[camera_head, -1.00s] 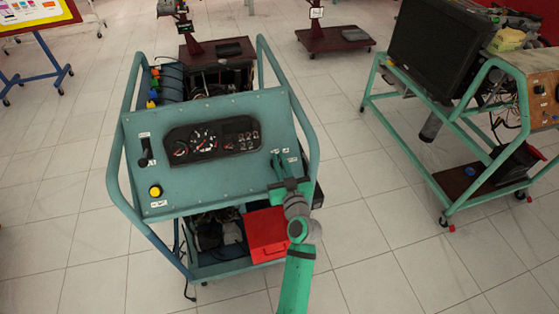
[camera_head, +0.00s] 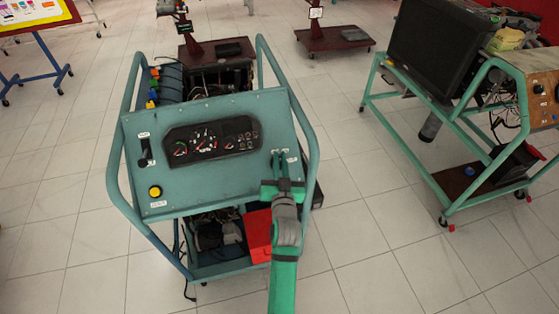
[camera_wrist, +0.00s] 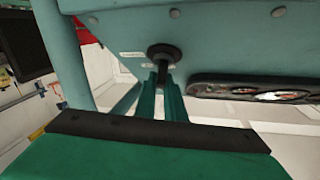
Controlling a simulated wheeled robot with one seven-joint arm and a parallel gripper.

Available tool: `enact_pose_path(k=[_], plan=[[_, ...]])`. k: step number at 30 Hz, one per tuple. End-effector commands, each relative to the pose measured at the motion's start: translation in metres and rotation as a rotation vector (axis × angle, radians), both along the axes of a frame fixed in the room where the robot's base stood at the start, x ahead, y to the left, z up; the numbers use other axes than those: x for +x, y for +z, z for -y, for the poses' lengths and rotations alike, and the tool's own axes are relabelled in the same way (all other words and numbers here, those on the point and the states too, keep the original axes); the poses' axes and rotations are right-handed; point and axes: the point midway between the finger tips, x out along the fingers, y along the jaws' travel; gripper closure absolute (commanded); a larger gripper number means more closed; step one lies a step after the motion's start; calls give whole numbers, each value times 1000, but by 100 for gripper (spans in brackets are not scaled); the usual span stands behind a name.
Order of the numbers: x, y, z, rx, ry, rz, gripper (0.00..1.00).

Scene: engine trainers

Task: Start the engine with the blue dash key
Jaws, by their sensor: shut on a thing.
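The teal dash panel (camera_head: 205,185) of the engine stand faces me, with a black gauge cluster (camera_head: 211,139) across its upper middle. My gripper (camera_head: 280,158) is at the panel's right side. In the wrist view, my two green fingers (camera_wrist: 163,88) are shut on the dash key (camera_wrist: 165,55), which shows as a dark round head with a narrow dark part between the fingertips. No blue shows on it there. The fingers hide part of the key, and in the head view the key is hidden. The gauge cluster also shows at the right of the wrist view (camera_wrist: 260,92).
A yellow button (camera_head: 155,191) and a black lever (camera_head: 145,152) are at the panel's left. A red box (camera_head: 257,235) sits low in the stand beside my arm. A second green-framed trainer (camera_head: 450,110) stands at right, with open tiled floor (camera_head: 365,210) between.

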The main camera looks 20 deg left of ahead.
Motion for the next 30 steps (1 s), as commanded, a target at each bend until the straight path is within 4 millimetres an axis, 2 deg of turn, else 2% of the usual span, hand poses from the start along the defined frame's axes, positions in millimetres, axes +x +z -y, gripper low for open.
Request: enact_pose_path(k=[30], plan=[[0, -1, 1, 320, -432, -216, 100]])
